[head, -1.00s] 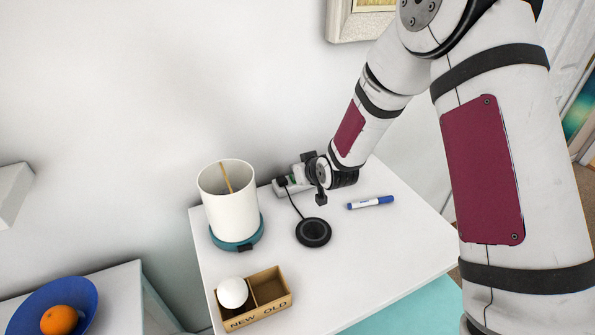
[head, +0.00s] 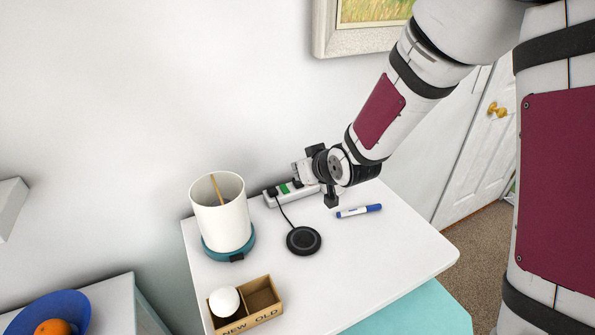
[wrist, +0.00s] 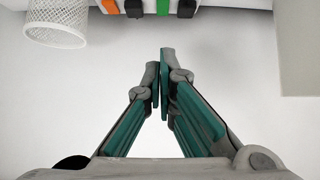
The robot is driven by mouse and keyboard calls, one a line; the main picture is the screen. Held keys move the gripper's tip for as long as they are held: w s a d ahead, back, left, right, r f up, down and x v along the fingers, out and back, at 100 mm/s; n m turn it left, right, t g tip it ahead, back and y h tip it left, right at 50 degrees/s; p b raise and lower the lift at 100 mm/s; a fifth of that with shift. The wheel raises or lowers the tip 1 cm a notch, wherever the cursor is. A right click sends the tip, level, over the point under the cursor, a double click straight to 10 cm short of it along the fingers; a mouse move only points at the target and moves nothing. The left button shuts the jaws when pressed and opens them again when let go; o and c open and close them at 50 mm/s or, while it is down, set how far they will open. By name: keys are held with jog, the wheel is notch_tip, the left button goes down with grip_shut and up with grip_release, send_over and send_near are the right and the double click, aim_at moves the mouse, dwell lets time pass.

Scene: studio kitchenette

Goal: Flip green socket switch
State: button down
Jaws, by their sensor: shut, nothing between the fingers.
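A white socket strip (head: 310,191) lies along the wall at the back of the white table. Its green switch (head: 284,188) shows left of my gripper (head: 303,172). In the wrist view the green switch (wrist: 164,6) is at the top edge, between two black plugs, with an orange switch (wrist: 109,6) further left. My gripper (wrist: 163,58) is shut and empty. In the wrist view its fingertips point up toward the strip, below the green switch and apart from it in the picture. In the head view the gripper hides part of the strip's right side.
A white cylinder on a teal base (head: 228,246) stands left of the strip. A black round pad (head: 303,240) with a cord and a blue marker (head: 358,211) lie in front. A divided box (head: 264,301) holds a white ball (head: 224,301). A white mesh basket (wrist: 58,22) shows in the wrist view.

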jog(key=shift+r, duration=0.1)
dwell(0.3)
jog(key=p, duration=0.3)
jog(key=r+p, duration=0.1)
jog(key=p, duration=0.2)
jog(key=shift+w+a, duration=0.25)
jog(key=shift+w, duration=0.05)
jog(key=shift+w+f+p, duration=0.1)
jog(key=shift+f+p, duration=0.05)
jog(key=shift+p, duration=0.75)
jog(key=shift+w+f, duration=0.15)
send_over(286, 188)
jog(key=s, duration=0.1)
notch_tip(286, 188, down, 6)
jog(key=shift+d+r, duration=0.1)
jog(key=shift+w+f, duration=0.15)
jog(key=shift+f, duration=0.45)
jog(key=shift+w+f, duration=0.15)
jog(key=shift+f, duration=0.4)
jog(key=shift+w+f+p, duration=0.15)
jog(key=shift+f+p, duration=0.2)
jog(key=shift+f, duration=0.6)
